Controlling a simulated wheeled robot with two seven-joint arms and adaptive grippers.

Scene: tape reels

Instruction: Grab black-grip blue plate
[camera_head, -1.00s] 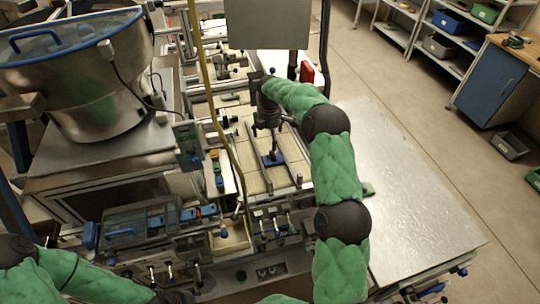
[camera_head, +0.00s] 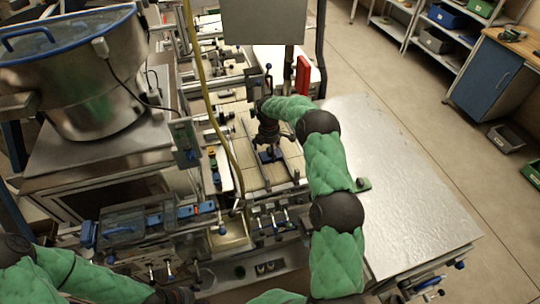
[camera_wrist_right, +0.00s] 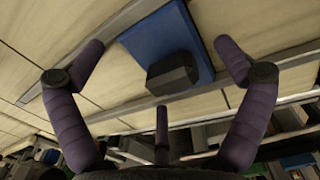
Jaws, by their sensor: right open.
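The blue plate (camera_wrist_right: 180,25) lies flat on pale boards in the right wrist view. Its black grip (camera_wrist_right: 172,74) stands up from the plate's near edge. My right gripper (camera_wrist_right: 158,48) is open, with one purple finger on each side of the plate and neither visibly touching it. In the head view, my right gripper (camera_head: 268,143) is over the blue plate (camera_head: 266,157) and partly hides it.
Metal rails (camera_head: 289,158) flank the boards around the plate. A yellow cable (camera_head: 207,95) hangs to the left. A steel bowl feeder (camera_head: 95,85) stands further left. A bare metal table (camera_head: 405,190) is on the right, and a red box (camera_head: 303,76) is behind the arm.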

